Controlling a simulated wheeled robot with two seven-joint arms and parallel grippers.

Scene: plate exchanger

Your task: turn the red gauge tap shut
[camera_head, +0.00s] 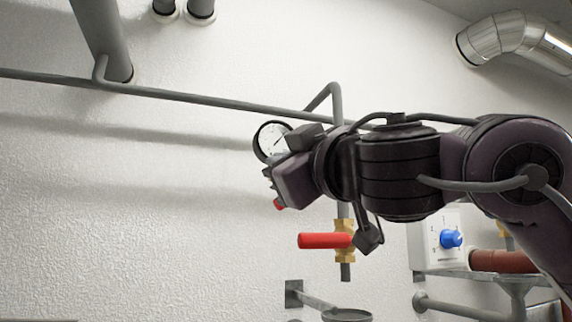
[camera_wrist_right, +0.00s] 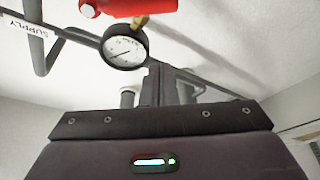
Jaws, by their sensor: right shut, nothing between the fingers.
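The red gauge tap (camera_wrist_right: 125,5) shows at the top edge of the right wrist view as a red handle beside a brass stem (camera_wrist_right: 140,20). The round white gauge (camera_wrist_right: 125,47) is on that stem; it also shows in the head view (camera_head: 271,141). In the head view only a small red end (camera_head: 279,204) shows below my right gripper (camera_head: 269,178); the hand hides the rest. My right gripper, also in the wrist view (camera_wrist_right: 172,82), is shut and empty close to the gauge. Contact with the tap cannot be told. My left gripper is out of view.
A second red handle (camera_head: 324,241) on a brass valve (camera_head: 345,243) sits lower on the vertical pipe, near my right arm. A grey pipe (camera_head: 200,98) runs along the wall. A box with a blue knob (camera_head: 451,238) is at right. The left wall area is clear.

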